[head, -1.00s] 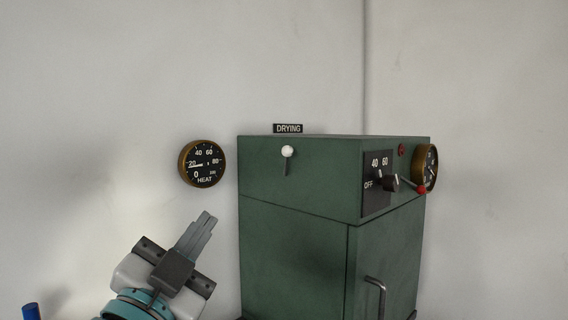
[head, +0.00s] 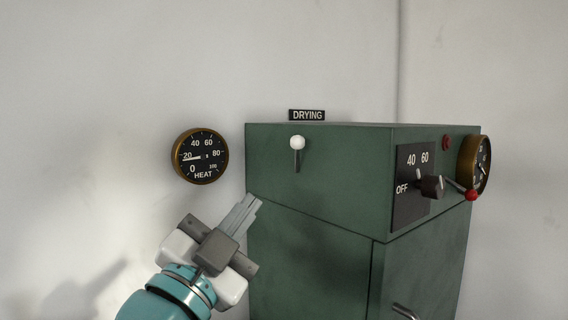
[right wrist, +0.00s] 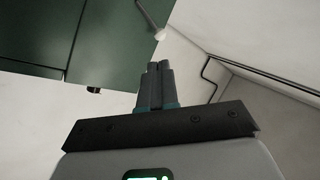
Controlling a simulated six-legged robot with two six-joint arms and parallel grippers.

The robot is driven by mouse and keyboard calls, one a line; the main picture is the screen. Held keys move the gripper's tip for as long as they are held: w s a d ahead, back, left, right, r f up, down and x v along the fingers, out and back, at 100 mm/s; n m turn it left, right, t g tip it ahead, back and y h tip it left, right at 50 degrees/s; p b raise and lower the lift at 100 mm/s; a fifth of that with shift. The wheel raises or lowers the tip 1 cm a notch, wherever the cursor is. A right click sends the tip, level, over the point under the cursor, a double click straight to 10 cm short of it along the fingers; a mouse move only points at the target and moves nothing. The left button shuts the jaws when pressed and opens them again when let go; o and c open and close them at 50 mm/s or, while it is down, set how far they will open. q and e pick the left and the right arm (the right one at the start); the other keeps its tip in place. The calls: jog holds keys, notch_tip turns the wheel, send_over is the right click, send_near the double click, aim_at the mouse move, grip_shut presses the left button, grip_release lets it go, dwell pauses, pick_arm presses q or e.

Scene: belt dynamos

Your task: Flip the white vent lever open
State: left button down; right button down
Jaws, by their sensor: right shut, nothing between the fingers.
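The white vent lever (head: 297,144) is a white ball on a thin dark stem, on the left face of the green cabinet (head: 320,220). The ball is at the top and the stem hangs below it. My right gripper (head: 252,204) is shut and empty, below and left of the lever, apart from it. In the right wrist view the white ball (right wrist: 160,35) shows just beyond the shut fingertips (right wrist: 158,66), with its stem running up and left. My left gripper is not in view.
A round heat gauge (head: 200,156) hangs on the wall left of the cabinet. A dial knob (head: 432,186), a red-tipped lever (head: 471,195) and another gauge (head: 477,165) are on the cabinet's right face.

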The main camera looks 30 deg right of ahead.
aim_at(295, 145)
jog(key=p+x, duration=0.1)
jog(key=x, duration=0.3)
jog(key=p+x, duration=0.1)
jog(key=x, duration=0.3)
jog(key=p+x, duration=0.2)
jog(key=x, duration=0.2)
jog(key=shift+s+d+r, duration=0.2)
jog(key=shift+d+r, duration=0.15)
jog(key=shift+d, duration=0.05)
jog(key=shift+w+d+r, duration=0.1)
jog(key=shift+w+d, duration=0.05)
jog(key=shift+w, duration=0.25)
jog(key=shift+s+d, duration=0.1)
jog(key=shift+s, duration=0.05)
